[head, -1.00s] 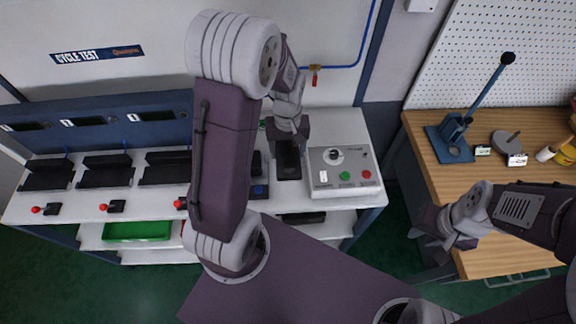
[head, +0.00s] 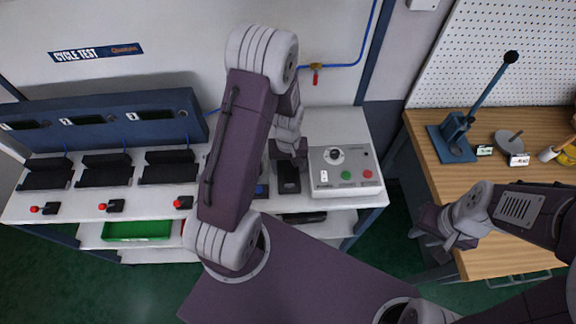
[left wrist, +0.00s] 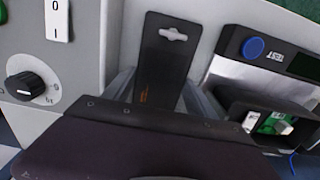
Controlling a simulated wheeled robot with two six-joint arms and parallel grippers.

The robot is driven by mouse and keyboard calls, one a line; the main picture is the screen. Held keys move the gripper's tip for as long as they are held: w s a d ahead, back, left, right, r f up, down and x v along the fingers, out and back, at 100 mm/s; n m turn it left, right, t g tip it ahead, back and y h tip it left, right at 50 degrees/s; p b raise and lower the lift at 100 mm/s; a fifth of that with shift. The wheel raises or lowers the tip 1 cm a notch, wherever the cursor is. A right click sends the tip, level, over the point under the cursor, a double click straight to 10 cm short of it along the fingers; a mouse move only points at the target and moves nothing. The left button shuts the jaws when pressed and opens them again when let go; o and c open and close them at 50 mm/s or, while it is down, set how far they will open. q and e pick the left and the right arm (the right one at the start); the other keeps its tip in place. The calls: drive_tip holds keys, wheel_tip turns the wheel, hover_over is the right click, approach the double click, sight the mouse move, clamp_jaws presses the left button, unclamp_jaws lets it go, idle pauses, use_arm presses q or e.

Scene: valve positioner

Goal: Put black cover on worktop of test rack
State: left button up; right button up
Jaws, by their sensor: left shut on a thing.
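The black cover (head: 289,181) is a flat dark plate with a slot near one end; the slot shows clearly in the left wrist view (left wrist: 162,62). My left gripper (head: 288,162) is shut on the cover, with a grey finger at each side of it in the wrist view (left wrist: 162,98). The cover is over the white worktop (head: 340,124) of the test rack, left of the grey control box; I cannot tell whether it touches the surface. My right gripper (head: 438,238) is at the wooden bench's left edge, away from the cover; its jaws are unclear.
The grey control box (head: 345,172) with knob and buttons stands close on the right of the cover. A test station with a blue button (left wrist: 253,47) is close on its other side. Several black fixtures (head: 107,170) line the rack's left. A lever press (head: 457,135) stands on the bench.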

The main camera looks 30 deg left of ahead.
sight(288, 169)
use_arm(q)
drive_tip(key=o, duration=1.7)
drive_tip(key=shift+s, duration=0.1)
drive_tip(key=shift+f, duration=0.1)
drive_tip(key=shift+r, duration=0.7)
wheel_tip(288, 169, up, 11)
